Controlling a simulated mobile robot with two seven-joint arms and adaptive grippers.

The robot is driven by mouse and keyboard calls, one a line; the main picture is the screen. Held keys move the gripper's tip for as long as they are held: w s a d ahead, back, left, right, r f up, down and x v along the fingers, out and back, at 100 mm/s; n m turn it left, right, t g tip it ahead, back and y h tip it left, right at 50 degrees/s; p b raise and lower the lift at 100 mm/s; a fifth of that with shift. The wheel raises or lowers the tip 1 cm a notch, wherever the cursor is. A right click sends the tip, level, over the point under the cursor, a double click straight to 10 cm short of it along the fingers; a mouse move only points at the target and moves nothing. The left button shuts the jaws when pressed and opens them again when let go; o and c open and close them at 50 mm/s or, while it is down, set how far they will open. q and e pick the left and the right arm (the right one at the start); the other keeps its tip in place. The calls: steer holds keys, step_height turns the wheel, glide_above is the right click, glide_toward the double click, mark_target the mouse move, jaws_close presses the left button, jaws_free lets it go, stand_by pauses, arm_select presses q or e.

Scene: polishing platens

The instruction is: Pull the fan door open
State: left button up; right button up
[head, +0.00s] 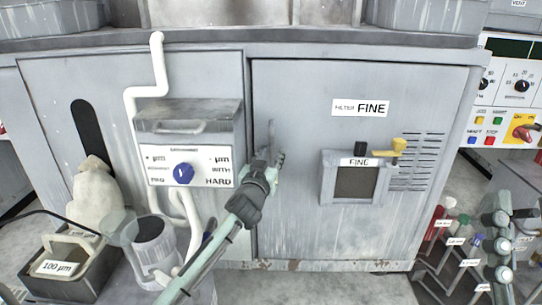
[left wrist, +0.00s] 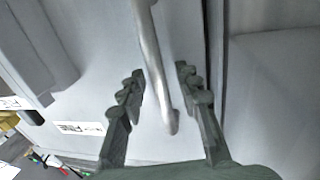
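The grey cabinet door (head: 300,220) carries a "FILTER FINE" label and has vent slots at its right. It looks flush in its frame. Its upright bar handle (head: 271,134) is near the door's left edge, partly hidden by my gripper. My left gripper (head: 277,160) is at the handle's lower part. In the left wrist view the handle (left wrist: 152,62) runs between the two fingers of my left gripper (left wrist: 160,88). The fingers are spread, with a gap on each side of the bar. My right gripper cannot be made out in either view.
Left of the door are a control box (head: 190,162) with a blue knob and a white pipe (head: 131,105). A small framed window (head: 354,180) with a yellow lever (head: 398,147) is on the door. A bottle rack (head: 440,270) stands at the lower right. Floor before the door shows free room.

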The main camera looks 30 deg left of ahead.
arm_select(q)
steer(key=shift+c, duration=0.6)
jaws_close()
